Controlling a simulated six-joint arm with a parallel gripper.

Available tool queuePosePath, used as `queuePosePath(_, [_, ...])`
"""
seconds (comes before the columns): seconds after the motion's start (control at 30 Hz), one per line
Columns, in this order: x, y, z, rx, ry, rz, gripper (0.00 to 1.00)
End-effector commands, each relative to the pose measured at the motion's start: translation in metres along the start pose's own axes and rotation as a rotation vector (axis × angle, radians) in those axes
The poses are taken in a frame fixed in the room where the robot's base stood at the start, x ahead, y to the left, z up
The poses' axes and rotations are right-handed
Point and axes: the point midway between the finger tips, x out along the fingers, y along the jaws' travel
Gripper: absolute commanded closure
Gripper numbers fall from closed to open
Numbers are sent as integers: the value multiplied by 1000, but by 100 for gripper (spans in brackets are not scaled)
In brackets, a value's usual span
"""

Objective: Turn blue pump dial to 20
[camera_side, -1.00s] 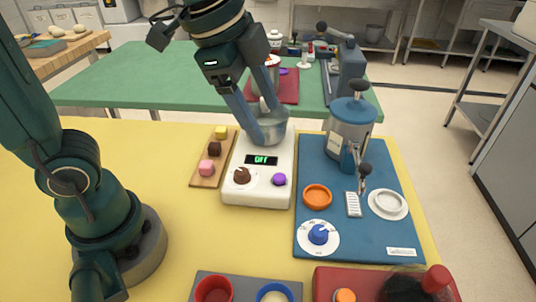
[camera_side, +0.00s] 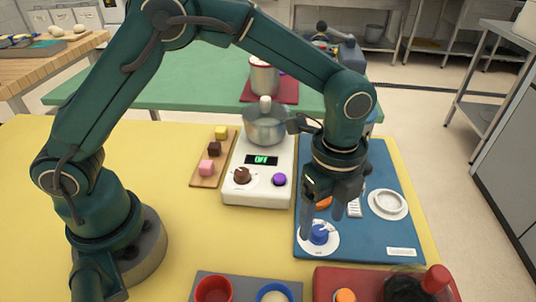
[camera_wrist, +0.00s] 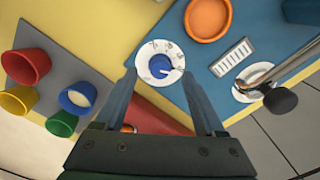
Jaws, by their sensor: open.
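The blue pump dial (camera_side: 319,234) sits on a round white scale plate near the front left corner of the blue mat (camera_side: 350,248). In the wrist view the dial (camera_wrist: 160,66) shows whole, with marks on its plate too small to read. My gripper (camera_side: 323,222) points down just above the dial, its fingers apart and empty. In the wrist view my gripper (camera_wrist: 160,78) has one fingertip on each side of the dial plate; I cannot tell whether either touches. The pump body behind is mostly hidden by my arm.
An orange dish (camera_wrist: 208,17), a white ribbed block (camera_side: 354,207) and a white round dish (camera_side: 388,204) share the mat. Coloured cups and a red tray (camera_side: 325,283) lie in front.

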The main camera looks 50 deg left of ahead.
Motion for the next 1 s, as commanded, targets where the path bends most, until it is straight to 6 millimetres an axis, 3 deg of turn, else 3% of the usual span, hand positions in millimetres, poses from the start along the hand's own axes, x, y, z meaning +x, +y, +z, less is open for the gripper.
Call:
queuePosePath(0.2, [21, 0, 0, -1, 0, 2, 28])
queuePosePath(0.47, [24, 0, 0, -1, 2, -2, 28])
queuePosePath(0.5, [23, 0, 0, -1, 2, -2, 32])
queuePosePath(0.67, [23, 0, 0, -2, 2, -2, 93])
queuePosePath(0.7, [23, 0, 0, -2, 2, -2, 100])
queuePosePath(1.0, [23, 0, 0, -31, 1, -2, 100])
